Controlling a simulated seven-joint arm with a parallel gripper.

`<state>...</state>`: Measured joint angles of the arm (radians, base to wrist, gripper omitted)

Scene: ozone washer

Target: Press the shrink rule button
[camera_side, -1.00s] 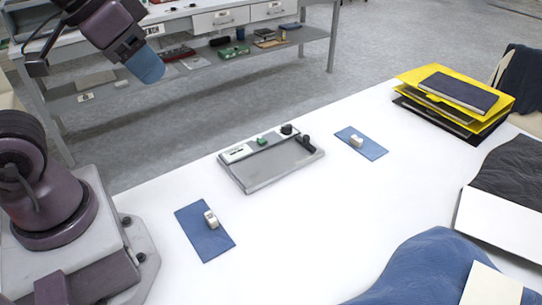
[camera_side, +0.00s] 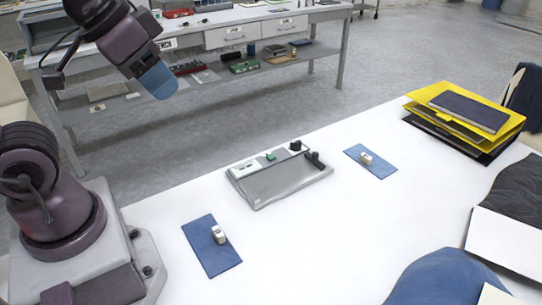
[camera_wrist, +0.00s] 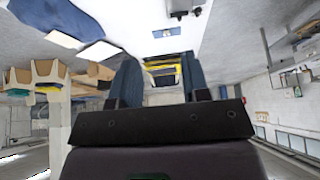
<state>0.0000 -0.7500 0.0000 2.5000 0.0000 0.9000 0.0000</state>
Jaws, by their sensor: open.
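A grey tray-like device (camera_side: 288,185) lies on the white table in the side view. Its back strip carries a white label panel (camera_side: 245,170), a small green button (camera_side: 271,156) and a black knob (camera_side: 296,146); a black handle-like part (camera_side: 315,159) is at its right end. No marking readable as "shrink rule" shows. My gripper (camera_side: 160,82) is raised in the air at upper left, well away from the device. In the wrist view its two blue fingers (camera_wrist: 159,62) stand apart with nothing held. The device shows only partly at the top of that view.
Two blue mats, left (camera_side: 211,255) and right (camera_side: 381,169), each bear a small white block, left (camera_side: 218,234) and right (camera_side: 366,158). Yellow folders (camera_side: 515,122) are stacked at right. Blue cloth (camera_side: 440,280) lies at front. A grey workbench (camera_side: 345,60) stands behind.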

